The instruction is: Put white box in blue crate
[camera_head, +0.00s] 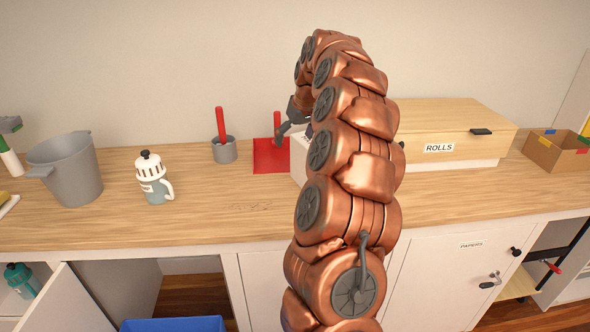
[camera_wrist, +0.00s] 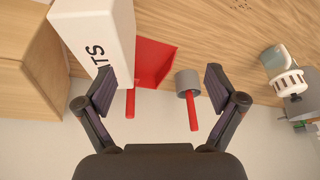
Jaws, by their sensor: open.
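The white box (camera_wrist: 98,32), with black letters ending in "TS", lies on the wooden counter in the wrist view. In the head view only a pale edge of it (camera_head: 298,168) shows beside my arm; the rest is hidden. My gripper (camera_wrist: 160,84) is open and empty; its left finger overlaps the near end of the box in the picture, and I cannot tell if they touch. In the head view my gripper (camera_head: 286,132) is partly hidden at the counter's back. The blue crate (camera_head: 172,325) shows only its top edge, low in front of the cabinet.
A red dustpan (camera_head: 265,160) and a grey cup (camera_head: 224,151) with a red handle stand near the box. The wooden ROLLS box (camera_head: 450,120) is to the right. A white bottle (camera_head: 152,180) and grey bucket (camera_head: 70,170) stand left. A cabinet door (camera_head: 65,305) hangs open.

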